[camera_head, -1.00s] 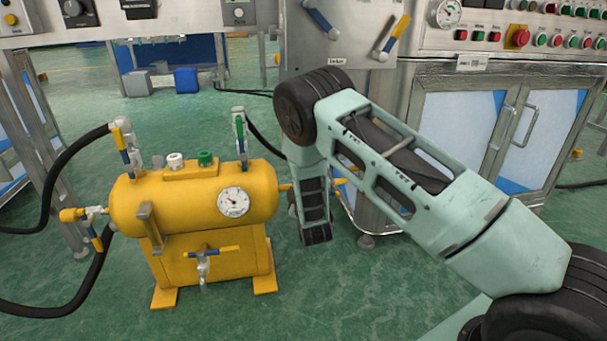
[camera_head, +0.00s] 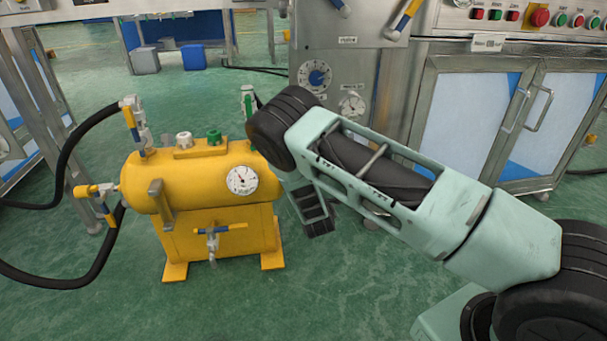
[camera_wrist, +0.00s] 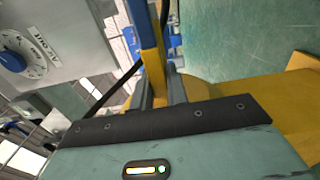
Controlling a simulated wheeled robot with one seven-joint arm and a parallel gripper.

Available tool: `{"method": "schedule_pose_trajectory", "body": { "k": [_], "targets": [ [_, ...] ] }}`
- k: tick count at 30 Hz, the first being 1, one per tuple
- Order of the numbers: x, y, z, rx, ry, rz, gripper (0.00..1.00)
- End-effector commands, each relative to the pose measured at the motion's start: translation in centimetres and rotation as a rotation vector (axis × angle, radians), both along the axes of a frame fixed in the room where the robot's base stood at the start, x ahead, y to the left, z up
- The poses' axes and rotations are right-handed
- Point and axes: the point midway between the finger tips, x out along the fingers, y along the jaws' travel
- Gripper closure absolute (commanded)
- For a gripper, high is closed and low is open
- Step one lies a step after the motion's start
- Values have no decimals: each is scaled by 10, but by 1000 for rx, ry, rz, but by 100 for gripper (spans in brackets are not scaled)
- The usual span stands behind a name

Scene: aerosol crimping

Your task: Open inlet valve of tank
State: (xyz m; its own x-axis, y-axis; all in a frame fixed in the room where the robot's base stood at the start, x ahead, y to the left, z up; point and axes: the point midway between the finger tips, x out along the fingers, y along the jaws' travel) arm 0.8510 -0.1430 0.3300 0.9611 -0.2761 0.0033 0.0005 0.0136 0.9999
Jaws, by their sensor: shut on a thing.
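The yellow tank (camera_head: 195,185) stands on the floor at the left in the head view, with a round gauge (camera_head: 242,180) on its front. In the wrist view, my gripper (camera_wrist: 161,95) is shut on a blue and yellow valve handle (camera_wrist: 149,50). My arm hides this grip and the tank's right end in the head view.
Black hoses (camera_head: 55,165) run from the tank's left valves. A steel cabinet (camera_head: 470,110) with glass doors stands behind at the right. A grey panel with a blue dial (camera_head: 315,76) is close behind my arm. Green floor is free in front of the tank.

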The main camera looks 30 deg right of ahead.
Motion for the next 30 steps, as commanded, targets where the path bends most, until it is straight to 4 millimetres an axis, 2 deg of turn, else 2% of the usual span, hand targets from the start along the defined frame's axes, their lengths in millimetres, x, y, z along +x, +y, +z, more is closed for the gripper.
{"method": "schedule_pose_trajectory", "body": {
  "k": [8, 9, 10, 11, 22, 26, 30],
  "targets": [
    [-2, -1, -4, -3, 10, -2, 100],
    [-2, -1, -4, -3, 10, -1, 73],
    [-2, -1, -4, -3, 10, -1, 65],
    [-2, -1, -4, -2, 10, -1, 63],
    [-7, 2, -1, -1, 7, 0, 63],
    [-24, 7, 1, -3, 9, 1, 63],
    [-54, 16, 2, -3, 11, 2, 63]
  ]
}}
